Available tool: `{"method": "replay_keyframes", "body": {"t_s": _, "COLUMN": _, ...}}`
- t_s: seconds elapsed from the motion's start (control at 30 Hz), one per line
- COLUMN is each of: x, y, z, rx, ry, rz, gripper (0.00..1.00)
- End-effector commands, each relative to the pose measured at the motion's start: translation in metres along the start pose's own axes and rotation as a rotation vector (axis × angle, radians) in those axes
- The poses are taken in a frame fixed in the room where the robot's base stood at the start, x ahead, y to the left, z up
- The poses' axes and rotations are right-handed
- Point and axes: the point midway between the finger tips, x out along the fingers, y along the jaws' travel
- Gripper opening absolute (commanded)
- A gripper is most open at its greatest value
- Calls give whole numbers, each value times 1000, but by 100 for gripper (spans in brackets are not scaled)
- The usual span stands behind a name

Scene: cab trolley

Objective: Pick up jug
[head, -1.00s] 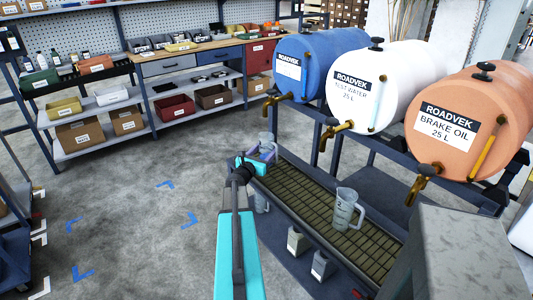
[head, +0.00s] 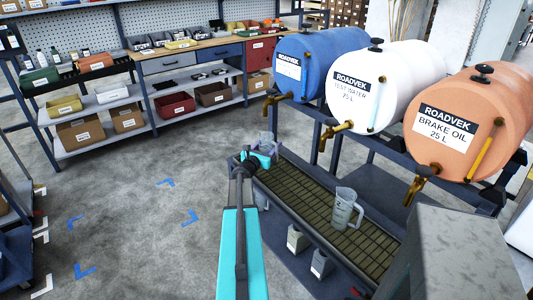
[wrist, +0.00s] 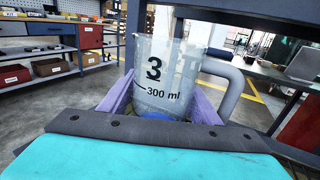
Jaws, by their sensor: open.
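A clear jug (wrist: 168,75) marked "3" and "300 ml" stands upright in the wrist view, with its grey handle (wrist: 232,85) to the right. My gripper (wrist: 160,100) is open, with its purple fingers on either side of the jug's lower part. I cannot tell whether either finger touches it. In the head view my gripper (head: 264,148) is at the far left end of the drip grating and hides most of this jug. A second clear jug (head: 345,208) stands on the grating, to the right of my gripper.
The slatted drip grating (head: 306,191) runs below blue, white (head: 380,90) and orange (head: 470,120) drums with brass taps. Grey containers (head: 320,264) stand below the grating. Shelves with bins (head: 175,107) are at the back left. The floor at left is open.

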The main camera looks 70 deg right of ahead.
Motion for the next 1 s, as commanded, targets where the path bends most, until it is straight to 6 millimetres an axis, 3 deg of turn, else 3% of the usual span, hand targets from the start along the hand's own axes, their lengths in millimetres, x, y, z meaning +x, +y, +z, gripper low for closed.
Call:
{"method": "replay_keyframes", "body": {"t_s": 0.1, "x": 0, "y": 0, "z": 0, "rx": 0, "ry": 0, "rz": 0, "gripper": 55}}
{"method": "replay_keyframes", "body": {"t_s": 0.3, "x": 0, "y": 0, "z": 1, "rx": 0, "ry": -1, "rz": 0, "gripper": 23}}
{"method": "replay_keyframes", "body": {"t_s": 0.67, "x": 0, "y": 0, "z": 3, "rx": 0, "ry": -1, "rz": -1, "gripper": 23}}
{"method": "replay_keyframes", "body": {"t_s": 1.0, "x": 0, "y": -1, "z": 29, "rx": 1, "ry": -3, "rz": -1, "gripper": 23}}
